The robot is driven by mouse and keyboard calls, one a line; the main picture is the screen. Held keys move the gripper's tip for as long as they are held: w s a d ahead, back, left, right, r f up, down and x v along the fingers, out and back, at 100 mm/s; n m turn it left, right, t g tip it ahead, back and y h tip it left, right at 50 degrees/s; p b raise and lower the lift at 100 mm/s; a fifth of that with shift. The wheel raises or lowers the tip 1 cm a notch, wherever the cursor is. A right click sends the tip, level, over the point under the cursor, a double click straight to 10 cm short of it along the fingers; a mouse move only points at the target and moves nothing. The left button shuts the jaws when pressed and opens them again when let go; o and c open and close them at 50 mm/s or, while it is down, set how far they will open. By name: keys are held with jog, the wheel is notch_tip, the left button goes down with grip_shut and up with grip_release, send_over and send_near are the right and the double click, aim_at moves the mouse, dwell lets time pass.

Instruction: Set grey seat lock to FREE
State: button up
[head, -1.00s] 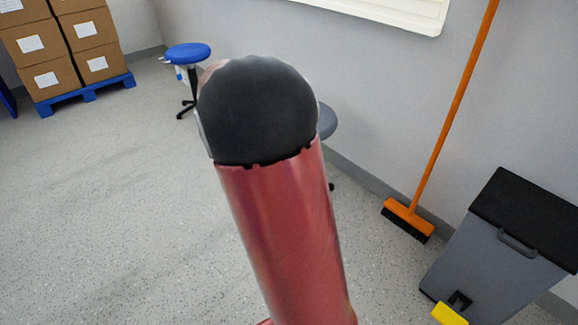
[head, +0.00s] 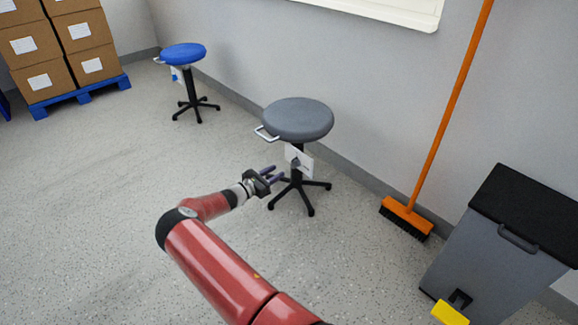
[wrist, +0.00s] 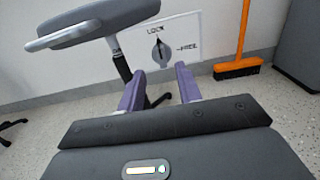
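The grey stool (head: 298,119) stands mid-scene with a white switch plate (head: 306,160) under its seat. In the wrist view the plate (wrist: 185,25) reads LOCK at the top and FREE at the right. Its dark rotary knob (wrist: 160,53) has a pointer that appears turned up toward LOCK. My gripper (head: 275,174) is just left of the plate in the head view. In the wrist view my gripper (wrist: 160,71) has its two purple fingers apart and nothing between them. The knob shows beyond the fingertips, apart from them.
A blue stool (head: 183,54) stands further back left, near a blue pallet (head: 78,94) of boxes. An orange broom (head: 406,216) leans on the wall at the right. A grey bin (head: 500,252) is at the right front. The floor at left is clear.

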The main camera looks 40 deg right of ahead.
aim_at(292, 163)
jog(key=d, duration=0.7)
jog(key=shift+w+d+f, duration=0.1)
jog(key=shift+w+d, duration=0.2)
jog(key=shift+d, duration=0.05)
jog(key=shift+c, duration=0.4)
grip_shut()
